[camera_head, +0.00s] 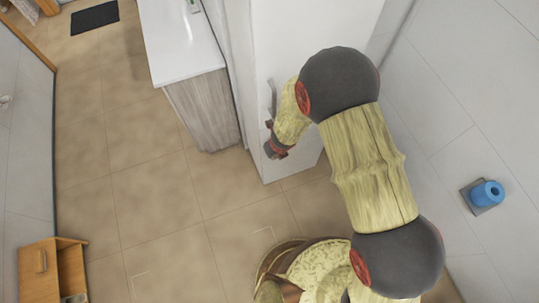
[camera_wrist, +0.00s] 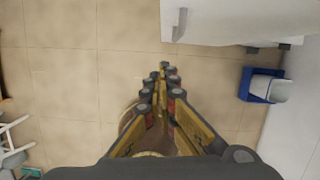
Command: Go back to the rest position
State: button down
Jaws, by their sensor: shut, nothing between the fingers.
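My gripper (camera_head: 277,150) shows small in the head view at the end of my bent arm, close to the front of a tall white cabinet (camera_head: 305,30). Its fingers look closed, and no object shows in them. In the wrist view the two fingers of my gripper (camera_wrist: 163,68) meet at their tips over bare floor. The cabinet has a grey vertical handle (camera_head: 271,97), just above my gripper in the picture. My gripper appears apart from the handle, though its exact distance is hard to tell.
A white-topped counter (camera_head: 180,45) stands left of the cabinet. A blue roll (camera_head: 487,194) hangs on the right wall. A wooden unit (camera_head: 40,270) stands at lower left. The wrist view shows a blue bin (camera_wrist: 257,97) and a white stool (camera_wrist: 14,150). The tiled floor between is clear.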

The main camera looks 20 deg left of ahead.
jog(key=p+v, duration=0.2)
jog(key=v, duration=0.4)
jog(key=shift+r, duration=0.25)
jog(key=s+r+n+g, duration=0.25)
jog(key=s+n, duration=0.55)
jog(key=n, duration=0.4)
jog(key=s+d+r+n+g+y+b, duration=0.1)
jog(key=s+d+r+n+g+b, duration=0.15)
jog(key=r+n, duration=0.45)
jog(key=d+r+n+t+h+b, duration=0.1)
jog(key=d+r+n+t+b, duration=0.2)
jog(key=d, duration=1.4)
jog(key=d+r+n+t+h+b, duration=0.2)
jog(key=d+r+t+b, duration=0.3)
jog(key=d+r+b, duration=0.5)
jog(key=shift+w+d+r+n+t+b, duration=0.4)
jog(key=shift+d+r+n, duration=0.4)
jog(key=shift+d+r, duration=2.1)
